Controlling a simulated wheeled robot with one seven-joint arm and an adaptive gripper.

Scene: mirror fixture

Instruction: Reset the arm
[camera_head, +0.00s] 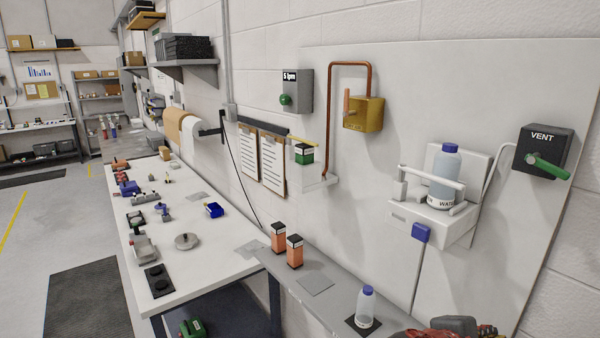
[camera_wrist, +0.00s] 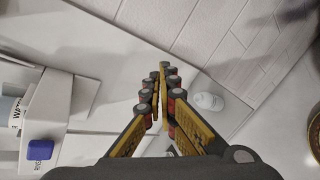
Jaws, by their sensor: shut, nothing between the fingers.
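My gripper (camera_wrist: 161,82) shows in the wrist view with its two yellow and dark fingers drawn together, tips touching or nearly so, and nothing between them. It points toward the pale wall and shelf area, clear of objects. Red and dark parts at the lower right edge of the head view look like part of my arm; the fingers cannot be made out there.
A wall holder (camera_head: 430,222) carries a blue-capped bottle (camera_head: 445,175); a blue block (camera_head: 421,232) hangs below. A small bottle (camera_head: 366,307) and orange containers (camera_head: 294,251) stand on the grey shelf (camera_head: 335,312). A VENT box (camera_head: 545,148) is at right.

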